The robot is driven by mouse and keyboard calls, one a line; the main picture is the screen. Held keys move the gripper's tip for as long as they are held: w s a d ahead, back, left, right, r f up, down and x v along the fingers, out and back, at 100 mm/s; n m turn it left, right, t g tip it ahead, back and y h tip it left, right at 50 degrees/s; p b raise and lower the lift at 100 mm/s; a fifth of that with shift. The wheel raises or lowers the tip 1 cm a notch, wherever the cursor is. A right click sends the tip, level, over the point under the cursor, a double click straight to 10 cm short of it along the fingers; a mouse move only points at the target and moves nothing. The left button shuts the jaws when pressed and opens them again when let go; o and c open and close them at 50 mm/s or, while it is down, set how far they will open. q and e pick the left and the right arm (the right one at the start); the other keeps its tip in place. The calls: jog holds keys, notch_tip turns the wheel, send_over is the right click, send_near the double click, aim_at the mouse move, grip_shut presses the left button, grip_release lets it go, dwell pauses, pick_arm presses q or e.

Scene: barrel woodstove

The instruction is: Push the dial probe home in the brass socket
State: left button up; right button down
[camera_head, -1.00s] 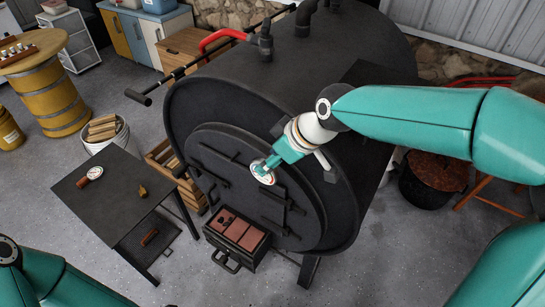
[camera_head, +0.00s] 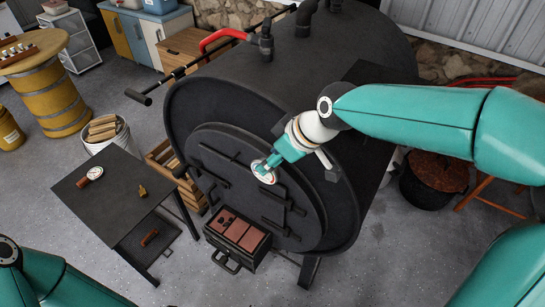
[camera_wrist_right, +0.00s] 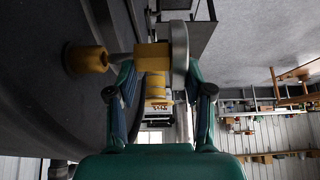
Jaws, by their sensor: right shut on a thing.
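The dial probe has a white round face (camera_head: 265,173) at the stove's front in the head view. In the right wrist view its dial is a grey disc edge-on (camera_wrist_right: 179,55), with a brass hub (camera_wrist_right: 152,56) and a grey stem. My right gripper (camera_head: 272,163) is shut on the probe at its hub. The brass socket (camera_wrist_right: 87,60) sticks out of the dark stove front in the right wrist view. The stem points at the socket and its end seems to be in the mouth; a length of stem shows between hub and socket. My left gripper is out of view.
The barrel stove (camera_head: 285,75) stands in the middle. A dark side table (camera_head: 105,205) at left holds another dial (camera_head: 95,172) and a small brass piece (camera_head: 142,191). A black box with reddish contents (camera_head: 238,236) sits below the stove front. A bucket of wood (camera_head: 105,135) stands behind the table.

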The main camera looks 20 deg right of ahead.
jog(key=shift+w+d, duration=0.75)
jog(key=shift+d, duration=0.25)
jog(key=shift+s+a, duration=0.1)
jog(key=shift+a, duration=0.1)
dwell(0.4)
jog(key=shift+s+a+b, duration=0.3)
jog(key=shift+s+a, duration=0.3)
jog(key=shift+a, duration=0.2)
jog(key=shift+s, duration=0.15)
dwell(0.4)
jog(key=shift+b, duration=0.3)
jog(key=shift+w+d+r, duration=0.15)
jog(key=shift+w+d, duration=0.7)
jog(key=shift+d, duration=0.15)
dwell(1.0)
jog(key=shift+s+a, duration=0.1)
jog(key=shift+a, duration=0.05)
